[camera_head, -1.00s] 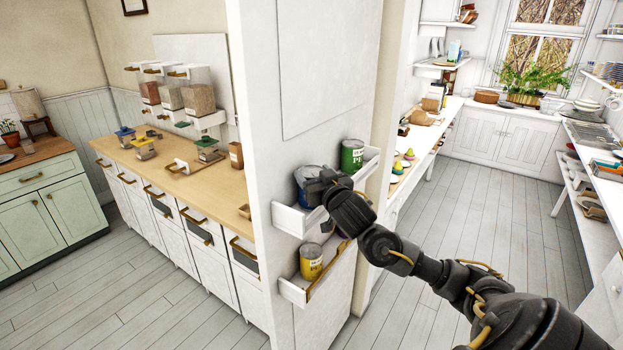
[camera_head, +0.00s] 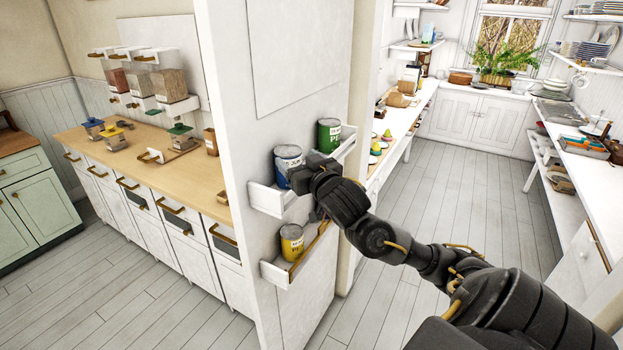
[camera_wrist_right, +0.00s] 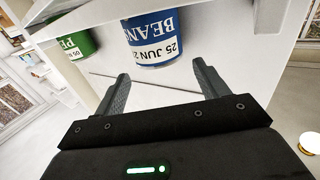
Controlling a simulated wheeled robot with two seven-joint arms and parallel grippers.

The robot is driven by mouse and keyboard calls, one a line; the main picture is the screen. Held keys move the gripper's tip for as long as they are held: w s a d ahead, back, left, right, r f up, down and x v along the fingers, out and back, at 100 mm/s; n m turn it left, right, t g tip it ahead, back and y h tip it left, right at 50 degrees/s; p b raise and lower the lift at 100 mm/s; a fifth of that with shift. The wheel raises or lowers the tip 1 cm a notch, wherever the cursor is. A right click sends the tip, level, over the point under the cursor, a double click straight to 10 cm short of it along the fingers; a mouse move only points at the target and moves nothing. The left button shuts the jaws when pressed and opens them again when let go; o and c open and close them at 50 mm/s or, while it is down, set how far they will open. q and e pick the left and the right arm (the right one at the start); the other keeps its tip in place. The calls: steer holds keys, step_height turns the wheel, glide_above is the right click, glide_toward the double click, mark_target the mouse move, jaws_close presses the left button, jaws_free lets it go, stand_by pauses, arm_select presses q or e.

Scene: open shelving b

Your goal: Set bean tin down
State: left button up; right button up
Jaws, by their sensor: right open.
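The bean tin (camera_head: 287,162) is blue with a white label and stands on the left part of the upper wall shelf (camera_head: 272,201). It also shows in the right wrist view (camera_wrist_right: 152,38), with "BEANS" on its label. My right gripper (camera_head: 302,177) is just to the right of the tin in the head view. In the right wrist view its two fingers (camera_wrist_right: 162,82) are apart with nothing between them, and the tin is beyond the fingertips. My left gripper is not in view.
A green tin (camera_head: 328,136) stands on the same shelf, further right. A yellow tin (camera_head: 291,242) stands on the lower wall shelf (camera_head: 275,272). A wooden counter (camera_head: 120,160) with dispensers is at left. Open floor (camera_head: 440,200) lies at right.

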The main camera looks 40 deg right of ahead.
steer(key=p+v, duration=0.4)
steer(key=v, duration=0.3)
steer(key=shift+p, duration=0.4)
stand_by(0.3)
